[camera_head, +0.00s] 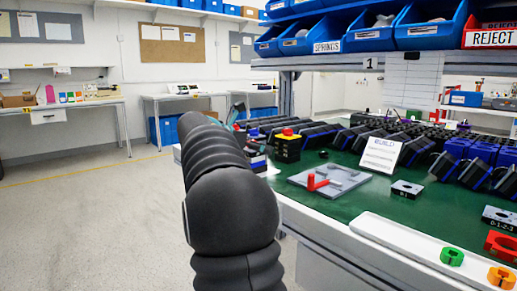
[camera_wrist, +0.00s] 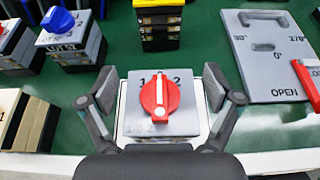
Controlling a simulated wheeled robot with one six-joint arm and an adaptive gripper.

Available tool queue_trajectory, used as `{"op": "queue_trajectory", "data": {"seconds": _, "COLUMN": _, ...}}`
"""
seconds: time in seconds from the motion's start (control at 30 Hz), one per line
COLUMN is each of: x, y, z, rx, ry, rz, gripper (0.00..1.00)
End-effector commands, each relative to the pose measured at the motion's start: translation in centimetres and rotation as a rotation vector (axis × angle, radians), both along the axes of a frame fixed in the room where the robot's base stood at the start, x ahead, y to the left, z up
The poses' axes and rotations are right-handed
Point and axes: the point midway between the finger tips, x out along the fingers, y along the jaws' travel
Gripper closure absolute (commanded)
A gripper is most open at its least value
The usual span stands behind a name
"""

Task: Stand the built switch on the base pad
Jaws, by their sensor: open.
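The built switch (camera_wrist: 160,117), a grey block with a red knob and the digits 1 and 2 on its top face, is at the middle of the wrist view. The knob's white line points up and down in the picture. My gripper (camera_wrist: 160,88) is open, with one dark finger to the left of the switch and one to the right. Gaps show between the fingers and the block. A white edge, perhaps the base pad (camera_wrist: 120,128), shows around the block's sides. I cannot tell whether the block rests on it. My arm hides the switch in the head view.
A grey plate (camera_head: 325,182) marked OPEN with a red handle lies to the right on the green table. A yellow-and-black switch with a red button (camera_head: 288,146) stands behind. A blue-knobbed switch (camera_wrist: 66,36) is at the left. A white tray (camera_head: 400,245) lines the front edge.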

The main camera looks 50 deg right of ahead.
Motion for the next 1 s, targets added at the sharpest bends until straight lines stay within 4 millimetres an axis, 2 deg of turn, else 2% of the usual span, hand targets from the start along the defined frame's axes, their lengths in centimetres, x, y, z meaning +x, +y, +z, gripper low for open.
{"op": "queue_trajectory", "data": {"seconds": 0.3, "x": 0.7, "y": 5.7, "z": 2.5, "rx": 0.000, "ry": -0.002, "rz": 0.005, "gripper": 0.10}}
{"op": "queue_trajectory", "data": {"seconds": 0.5, "x": 1.0, "y": 8.7, "z": 3.7, "rx": 0.000, "ry": 0.000, "rz": 0.003, "gripper": 0.10}}
{"op": "queue_trajectory", "data": {"seconds": 0.7, "x": 1.1, "y": 10.2, "z": 4.3, "rx": 0.000, "ry": 0.000, "rz": 0.001, "gripper": 0.10}}
{"op": "queue_trajectory", "data": {"seconds": 1.0, "x": 1.0, "y": 10.5, "z": 4.3, "rx": 0.003, "ry": -0.007, "rz": 0.000, "gripper": 0.10}}
